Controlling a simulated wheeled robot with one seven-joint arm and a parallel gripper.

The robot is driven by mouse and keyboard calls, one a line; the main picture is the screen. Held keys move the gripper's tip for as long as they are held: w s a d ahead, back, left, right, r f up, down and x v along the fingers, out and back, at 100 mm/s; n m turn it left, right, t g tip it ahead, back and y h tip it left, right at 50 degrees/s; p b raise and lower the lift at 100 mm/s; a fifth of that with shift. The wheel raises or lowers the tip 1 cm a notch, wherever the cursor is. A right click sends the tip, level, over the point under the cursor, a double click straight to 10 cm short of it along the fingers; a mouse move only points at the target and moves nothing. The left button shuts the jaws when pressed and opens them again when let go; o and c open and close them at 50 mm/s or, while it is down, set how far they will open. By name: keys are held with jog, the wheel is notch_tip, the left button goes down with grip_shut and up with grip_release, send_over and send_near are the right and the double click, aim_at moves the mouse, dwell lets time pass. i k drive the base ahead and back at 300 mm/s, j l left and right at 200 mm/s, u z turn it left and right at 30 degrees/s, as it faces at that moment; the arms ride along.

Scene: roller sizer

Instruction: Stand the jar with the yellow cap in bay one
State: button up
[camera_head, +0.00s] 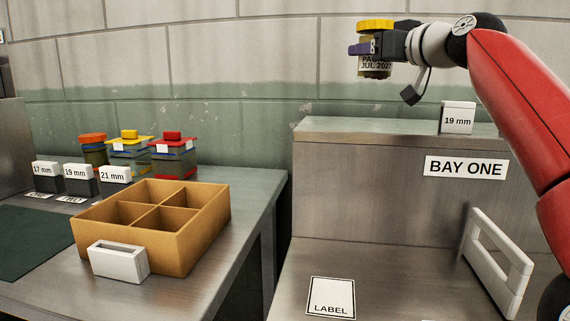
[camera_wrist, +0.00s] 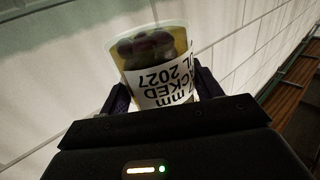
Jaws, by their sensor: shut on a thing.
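The jar with the yellow cap (camera_head: 375,26) is held in the air, upright, above and to the left of the bay one sign (camera_head: 465,167). My gripper (camera_head: 362,48) is shut on the jar's body below the cap. In the wrist view the jar (camera_wrist: 158,60) sits between the fingers of my gripper (camera_wrist: 165,92), with dark round pieces inside and a white printed label. Bay one is a metal bay with a back wall and a flat floor (camera_head: 390,285). A card reading LABEL (camera_head: 331,299) lies on that floor.
A white "19 mm" block (camera_head: 458,118) stands on the bay's back ledge. A white slotted frame (camera_head: 495,262) stands at the bay's right. On the left table are a divided tan box (camera_head: 200,240), a white holder (camera_head: 119,262), several "mm" blocks and containers with coloured lids.

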aim_at(404, 277)
jog(key=k+j, duration=0.2)
jog(key=k, duration=0.25)
jog(key=k+j, duration=0.2)
jog(key=k, duration=0.3)
jog(key=k+j, duration=0.2)
jog(key=k, duration=0.25)
jog(key=k+j, duration=0.2)
jog(key=k, duration=0.3)
